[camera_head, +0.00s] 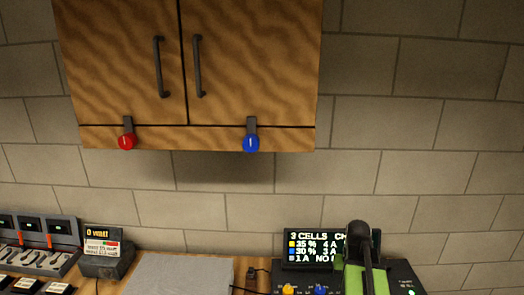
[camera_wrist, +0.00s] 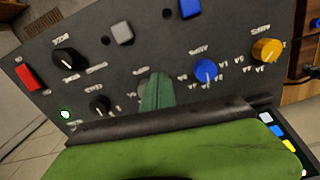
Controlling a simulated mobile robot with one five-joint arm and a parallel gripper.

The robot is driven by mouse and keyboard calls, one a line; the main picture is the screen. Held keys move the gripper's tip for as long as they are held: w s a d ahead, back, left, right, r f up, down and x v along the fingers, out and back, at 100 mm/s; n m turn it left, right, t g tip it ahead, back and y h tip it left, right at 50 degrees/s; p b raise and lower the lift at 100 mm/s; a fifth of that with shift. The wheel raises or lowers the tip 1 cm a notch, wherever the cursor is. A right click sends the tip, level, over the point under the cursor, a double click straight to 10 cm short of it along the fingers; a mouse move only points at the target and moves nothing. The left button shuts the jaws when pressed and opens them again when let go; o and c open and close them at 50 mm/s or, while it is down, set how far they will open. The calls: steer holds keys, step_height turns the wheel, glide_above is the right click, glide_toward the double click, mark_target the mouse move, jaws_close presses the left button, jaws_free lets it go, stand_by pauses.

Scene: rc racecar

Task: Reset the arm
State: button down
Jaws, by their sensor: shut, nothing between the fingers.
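My gripper (camera_wrist: 156,92) is shut and empty in the wrist view. Its dark green tip is in front of a dark control panel (camera_wrist: 160,48) and partly covers a grey knob. I cannot tell whether the tip touches the panel. In the head view my green and black arm (camera_head: 366,272) is at the lower right, in front of a black device with a lit display (camera_head: 314,247) that reads "3 CELLS". The arm hides the display's right part.
The panel has an orange knob (camera_wrist: 267,50), a blue knob (camera_wrist: 205,71), black knobs (camera_wrist: 69,58) and a red switch (camera_wrist: 30,76). A wooden cabinet (camera_head: 222,60) hangs above. A grey box (camera_head: 180,274) and a small "0 watt" meter (camera_head: 103,250) are to the left.

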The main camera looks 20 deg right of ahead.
steer(key=w+a, duration=0.1)
steer(key=a, duration=0.4)
steer(key=w+a+f+n+b, duration=0.1)
steer(key=a, duration=0.3)
steer(key=w+a+f+n, duration=0.1)
steer(key=a, duration=0.4)
steer(key=shift+w+a+f, duration=0.1)
steer(key=shift+w+a, duration=0.25)
steer(key=shift+w, duration=0.05)
steer(key=a+f+n+b, duration=0.1)
steer(key=a+n, duration=0.2)
steer(key=a, duration=1.1)
steer(key=shift+w+a+b, duration=0.15)
steer(key=shift+a+b, duration=0.15)
steer(key=shift+b, duration=0.05)
steer(key=shift+f, duration=0.1)
steer(key=shift+d, duration=0.1)
